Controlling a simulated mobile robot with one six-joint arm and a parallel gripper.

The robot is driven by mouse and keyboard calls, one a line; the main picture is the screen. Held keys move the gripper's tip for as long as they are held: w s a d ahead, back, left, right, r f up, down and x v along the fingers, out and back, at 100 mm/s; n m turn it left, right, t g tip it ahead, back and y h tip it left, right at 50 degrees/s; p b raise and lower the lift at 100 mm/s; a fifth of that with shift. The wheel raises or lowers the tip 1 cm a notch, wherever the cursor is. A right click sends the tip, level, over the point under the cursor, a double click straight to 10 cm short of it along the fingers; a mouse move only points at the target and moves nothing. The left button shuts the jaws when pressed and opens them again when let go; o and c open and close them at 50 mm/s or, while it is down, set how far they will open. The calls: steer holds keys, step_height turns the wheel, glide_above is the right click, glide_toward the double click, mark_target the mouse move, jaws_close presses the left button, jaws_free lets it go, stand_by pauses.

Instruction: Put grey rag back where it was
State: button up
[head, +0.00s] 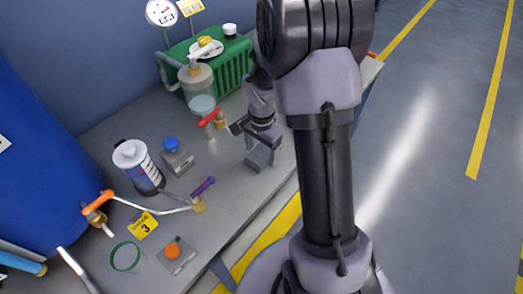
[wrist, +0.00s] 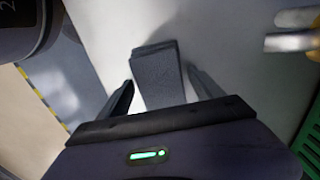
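The grey rag (head: 262,157) is a small folded, block-like cloth on the grey bench top near its front edge. It also shows in the wrist view (wrist: 158,72), lying between my fingers. My gripper (head: 256,138) is low over the bench at the rag. In the wrist view its two dark fingers (wrist: 160,80) stand apart, one on each side of the rag, with a narrow gap at least on the right side. The gripper body hides the rag's near end.
A white bottle (head: 138,165), a blue-knobbed block (head: 177,160) and a purple-handled valve (head: 200,190) are to the left. A blue drum (head: 45,150) stands far left.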

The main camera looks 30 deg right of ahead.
mark_target(261, 154)
steer(key=s+a+r+n+t+p, duration=0.1)
steer(key=a+r+p, duration=0.2)
steer(key=r, duration=0.7)
steer(key=s+a+r+n+t+p, duration=0.1)
steer(key=s+a+r+n+p, duration=0.1)
steer(key=r, duration=0.9)
steer(key=s+a+r+n+t+y, duration=0.1)
steer(key=s+a+r+n+t, duration=0.1)
steer(key=s, duration=0.5)
steer(key=s+a+r+n+t+y, duration=0.1)
steer(key=s+a+r+n, duration=0.3)
steer(key=a, duration=0.5)
steer(key=s+r, duration=0.2)
steer(key=s, duration=0.1)
steer(key=shift+n+t, duration=0.3)
steer(key=shift+t, duration=0.1)
steer(key=shift+s, duration=0.1)
